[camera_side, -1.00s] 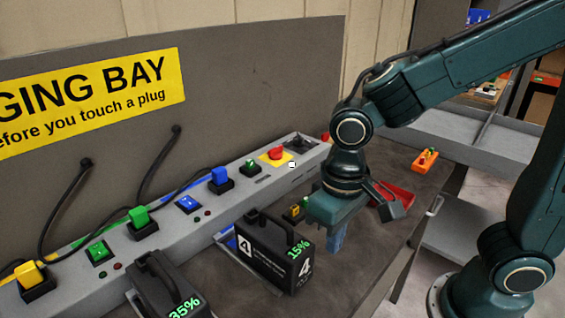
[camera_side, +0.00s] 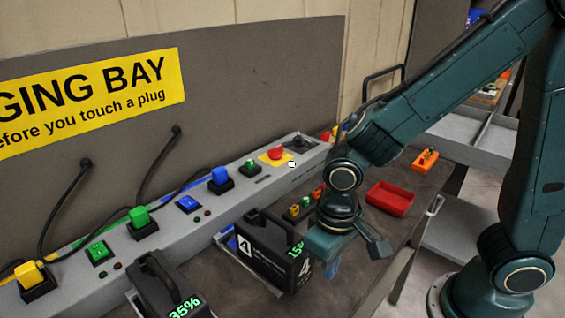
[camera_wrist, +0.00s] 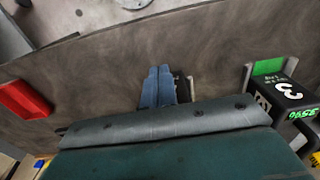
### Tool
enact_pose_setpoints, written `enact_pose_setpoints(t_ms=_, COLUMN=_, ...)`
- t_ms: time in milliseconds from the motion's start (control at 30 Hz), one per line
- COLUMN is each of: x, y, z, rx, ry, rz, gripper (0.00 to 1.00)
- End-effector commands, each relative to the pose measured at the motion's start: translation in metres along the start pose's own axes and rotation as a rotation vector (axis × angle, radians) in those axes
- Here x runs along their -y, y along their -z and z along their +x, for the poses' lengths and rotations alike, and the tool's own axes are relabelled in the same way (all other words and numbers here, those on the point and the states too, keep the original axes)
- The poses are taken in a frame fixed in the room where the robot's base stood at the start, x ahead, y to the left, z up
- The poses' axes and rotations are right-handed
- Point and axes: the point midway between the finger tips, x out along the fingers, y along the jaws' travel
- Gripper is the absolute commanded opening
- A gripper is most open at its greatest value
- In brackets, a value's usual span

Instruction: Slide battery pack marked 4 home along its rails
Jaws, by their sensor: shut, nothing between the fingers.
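The battery pack marked 4 (camera_side: 268,258) is a black case with a handle and a green percent display, standing on the table in the side view. Its far end sits by the blue-edged rails (camera_side: 228,238) at the charging console; how far it is along them I cannot tell. My gripper (camera_side: 328,272) is just right of the pack, pointing down, and partly covers the pack's display end. In the wrist view the blue fingers (camera_wrist: 158,88) are together with nothing between them. Most of pack 4 is hidden there behind my gripper body.
Another pack (camera_side: 165,285), marked 3 in the wrist view (camera_wrist: 285,95), stands to the left. The charging console (camera_side: 160,235) with coloured plugs, buttons and a red stop button (camera_side: 276,153) runs behind. A red tray (camera_side: 390,198) and an orange block (camera_side: 426,160) lie to the right.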

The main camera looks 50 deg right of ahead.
Motion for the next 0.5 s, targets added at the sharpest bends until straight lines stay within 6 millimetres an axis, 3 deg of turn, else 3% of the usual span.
enact_pose_setpoints(t_ms=300, x=0.000, y=-0.001, z=0.037, rx=0.003, ry=-0.002, rz=0.000, gripper=0.00)
enact_pose_setpoints(t_ms=500, x=0.000, y=0.025, z=0.036, rx=-0.001, ry=0.000, rz=0.002, gripper=0.00)
